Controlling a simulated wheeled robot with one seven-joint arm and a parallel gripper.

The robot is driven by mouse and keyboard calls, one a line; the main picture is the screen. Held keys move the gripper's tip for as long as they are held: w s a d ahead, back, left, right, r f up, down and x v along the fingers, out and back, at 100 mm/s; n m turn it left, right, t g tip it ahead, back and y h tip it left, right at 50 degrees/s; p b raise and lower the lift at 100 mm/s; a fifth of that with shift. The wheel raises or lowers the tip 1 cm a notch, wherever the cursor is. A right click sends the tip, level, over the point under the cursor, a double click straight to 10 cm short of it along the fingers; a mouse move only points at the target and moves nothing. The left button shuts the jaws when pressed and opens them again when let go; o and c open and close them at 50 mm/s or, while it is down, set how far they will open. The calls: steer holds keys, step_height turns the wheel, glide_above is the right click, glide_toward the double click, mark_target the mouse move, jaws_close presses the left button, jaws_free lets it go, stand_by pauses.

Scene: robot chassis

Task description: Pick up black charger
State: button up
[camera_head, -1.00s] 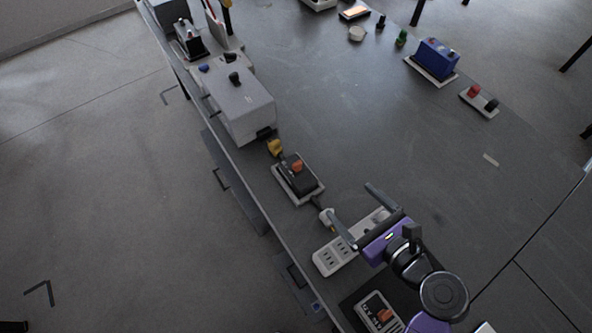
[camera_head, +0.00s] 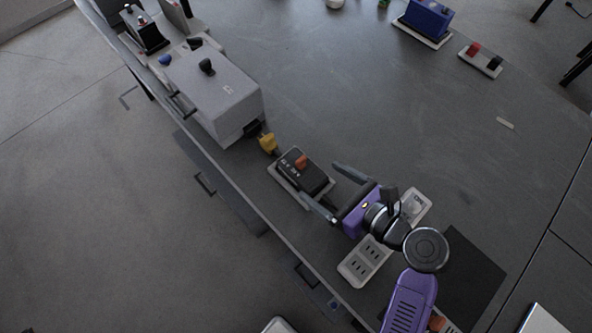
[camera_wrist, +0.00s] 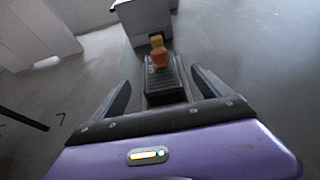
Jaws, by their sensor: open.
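The black charger (camera_head: 310,178), a dark box with an orange part on top, sits on a light tray (camera_head: 284,182) near the table's left edge. In the wrist view the charger (camera_wrist: 165,90) lies straight ahead, between the lines of my fingers. My gripper (camera_head: 319,180) is open, with one finger to each side of the charger's near end. It also shows in the wrist view (camera_wrist: 161,76). Nothing is held. I cannot tell how high the fingers are above the table or whether they touch the tray.
A yellow plug (camera_head: 268,143) and a large grey box (camera_head: 214,95) lie beyond the charger. A white power strip (camera_head: 362,263) lies under my arm. A blue box (camera_head: 428,20) and a small tray with red and black parts (camera_head: 481,60) stand at the upper right. The table's middle is clear.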

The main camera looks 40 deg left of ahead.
mark_target(301, 168)
steer(key=x, duration=0.8)
steer(key=shift+f, duration=0.2)
steer(key=c, duration=1.7)
steer(key=shift+r, duration=0.1)
jaws_close()
